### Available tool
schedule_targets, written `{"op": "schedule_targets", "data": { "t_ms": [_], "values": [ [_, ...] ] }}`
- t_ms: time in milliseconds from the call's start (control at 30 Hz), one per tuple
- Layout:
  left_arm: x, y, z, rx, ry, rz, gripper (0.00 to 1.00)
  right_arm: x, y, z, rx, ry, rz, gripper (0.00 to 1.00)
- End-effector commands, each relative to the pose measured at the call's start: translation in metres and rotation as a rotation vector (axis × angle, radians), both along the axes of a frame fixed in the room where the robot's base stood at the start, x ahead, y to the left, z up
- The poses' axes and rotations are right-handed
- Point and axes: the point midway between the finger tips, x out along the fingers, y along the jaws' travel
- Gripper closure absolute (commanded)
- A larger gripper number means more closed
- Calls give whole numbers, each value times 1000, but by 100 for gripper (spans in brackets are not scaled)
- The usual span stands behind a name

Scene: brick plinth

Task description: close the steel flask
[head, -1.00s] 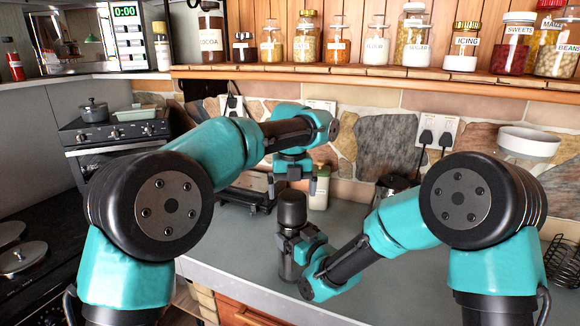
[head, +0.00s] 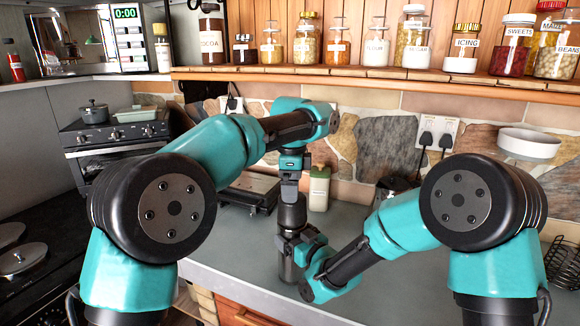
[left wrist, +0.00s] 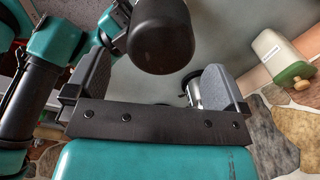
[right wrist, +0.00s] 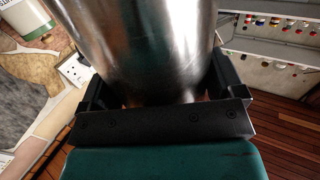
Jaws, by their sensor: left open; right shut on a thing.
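The steel flask (head: 287,264) stands upright on the worktop, with a black cap (head: 292,211) on its top. I cannot tell whether the cap is tight. My right gripper (head: 297,240) is shut on the flask's body; the steel body (right wrist: 140,45) fills the middle of the right wrist view between its fingers. My left gripper (head: 290,194) is open above the flask, its fingers pointing down at the cap. In the left wrist view the cap (left wrist: 160,36) lies between the fingers, nearer the tips, with a gap visible to the right finger.
A cream bottle with a green top (head: 319,189) stands behind the flask. A dark flat appliance (head: 247,192) is behind it to the left, and a kettle (head: 392,188) to the right. Labelled jars line the shelf (head: 380,80) above. The worktop's front edge is close to the flask.

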Motion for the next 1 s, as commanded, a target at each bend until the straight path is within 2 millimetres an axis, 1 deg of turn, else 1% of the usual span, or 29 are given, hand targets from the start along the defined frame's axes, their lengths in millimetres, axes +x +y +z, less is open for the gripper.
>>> {"op": "schedule_targets", "data": {
  "t_ms": [100,1000],
  "values": [
    [0,0,2,0,0,158,0,0,0,-1,-1,2,0,78],
    [0,1,20,-3,1,1378,0,0,0,-1,-1,2,0,78]
  ]
}}
